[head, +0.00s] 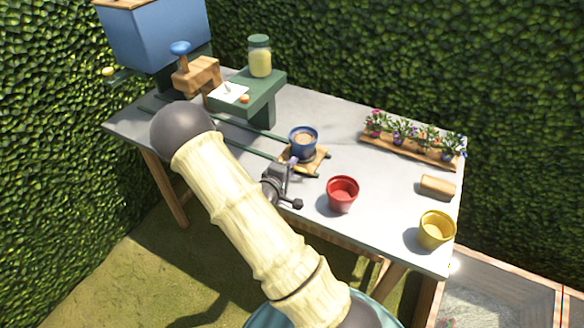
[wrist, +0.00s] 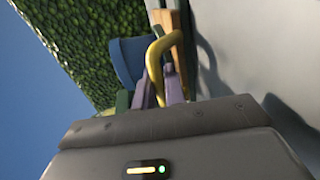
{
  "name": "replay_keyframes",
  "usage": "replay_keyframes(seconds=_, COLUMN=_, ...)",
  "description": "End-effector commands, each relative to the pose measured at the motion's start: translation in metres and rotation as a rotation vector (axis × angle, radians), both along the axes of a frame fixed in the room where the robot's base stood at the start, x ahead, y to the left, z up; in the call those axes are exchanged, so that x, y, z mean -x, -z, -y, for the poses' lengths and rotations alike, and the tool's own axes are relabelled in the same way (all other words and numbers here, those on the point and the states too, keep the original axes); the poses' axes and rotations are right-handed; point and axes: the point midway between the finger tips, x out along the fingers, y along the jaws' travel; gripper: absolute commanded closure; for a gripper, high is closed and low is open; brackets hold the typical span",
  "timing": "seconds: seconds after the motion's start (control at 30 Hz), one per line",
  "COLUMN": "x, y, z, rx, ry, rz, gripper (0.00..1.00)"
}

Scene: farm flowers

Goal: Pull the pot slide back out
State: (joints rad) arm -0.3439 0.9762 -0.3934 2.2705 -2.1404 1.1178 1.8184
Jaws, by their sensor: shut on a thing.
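The pot slide is a wooden plate (head: 318,158) on green rails (head: 240,134) running across the grey table. A blue pot (head: 303,142) with brown fill stands upright on it; the pot also shows in the wrist view (wrist: 129,60). My gripper (head: 291,164) is at the near side of the slide. In the wrist view its purple fingers (wrist: 160,92) are shut on a yellow curved handle (wrist: 155,62) beside the slide's wooden edge (wrist: 168,28). The slide sits at the right end of the rails, clear of the green stand (head: 255,92).
A red pot (head: 342,194) stands close to the right of my gripper. A yellow pot (head: 435,230), a wooden block (head: 437,187) and a flower tray (head: 400,148) are farther right. A blue hopper (head: 155,35) and a jar (head: 260,57) stand left. Hedges border the table.

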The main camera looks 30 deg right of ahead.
Motion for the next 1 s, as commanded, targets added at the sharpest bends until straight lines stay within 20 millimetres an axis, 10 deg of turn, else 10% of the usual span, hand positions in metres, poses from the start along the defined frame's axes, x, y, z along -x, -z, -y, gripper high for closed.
replay_keyframes(seconds=0.13, x=0.005, y=0.002, z=0.003, rx=0.001, ry=0.012, rz=-0.009, gripper=1.00)
replay_keyframes(seconds=0.23, x=0.004, y=0.002, z=0.003, rx=0.002, ry=0.011, rz=-0.008, gripper=0.70)
replay_keyframes(seconds=0.67, x=0.006, y=0.000, z=-0.007, rx=-0.001, ry=0.002, rz=-0.005, gripper=0.70)
replay_keyframes(seconds=1.0, x=0.038, y=-0.012, z=-0.053, rx=-0.001, ry=0.005, rz=-0.003, gripper=0.70)
